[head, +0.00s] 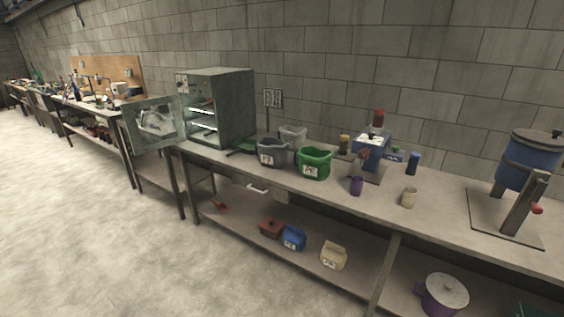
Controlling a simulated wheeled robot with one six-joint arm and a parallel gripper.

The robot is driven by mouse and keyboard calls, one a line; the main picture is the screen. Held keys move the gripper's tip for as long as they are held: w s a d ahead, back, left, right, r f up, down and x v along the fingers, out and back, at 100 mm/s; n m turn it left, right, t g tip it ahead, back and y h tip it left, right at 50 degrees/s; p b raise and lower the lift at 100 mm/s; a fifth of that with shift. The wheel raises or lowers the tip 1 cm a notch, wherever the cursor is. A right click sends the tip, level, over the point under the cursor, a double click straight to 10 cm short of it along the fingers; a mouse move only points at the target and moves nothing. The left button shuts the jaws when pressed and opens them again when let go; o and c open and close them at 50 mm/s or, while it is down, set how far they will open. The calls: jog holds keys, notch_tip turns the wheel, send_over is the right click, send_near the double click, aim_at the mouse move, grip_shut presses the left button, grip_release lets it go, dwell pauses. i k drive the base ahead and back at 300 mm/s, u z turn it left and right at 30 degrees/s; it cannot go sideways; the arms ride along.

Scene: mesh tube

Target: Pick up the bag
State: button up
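I cannot pick out a bag with certainty. On the lower shelf, a small blue thing with a pale label (293,237) and a cream one with a label (333,255) have bag-like or bin-like shapes; they are too small to tell which. On the bench top stand a green open-topped container (314,163), a dark grey one (271,152) and a paler grey one (293,134) behind them, each possibly a bin. My gripper is not in view.
The long bench (440,205) runs along the block wall. A metal cabinet (222,105) stands open, its door (150,125) jutting out over the front edge. Cups, a blue device (371,150) and a blue drum (529,160) stand rightward. The floor (90,230) is clear.

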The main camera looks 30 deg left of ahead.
aim_at(273, 153)
jog(key=u, duration=0.35)
jog(key=i, duration=0.75)
jog(key=u, duration=0.9)
jog(key=i, duration=0.65)
jog(key=u, duration=0.25)
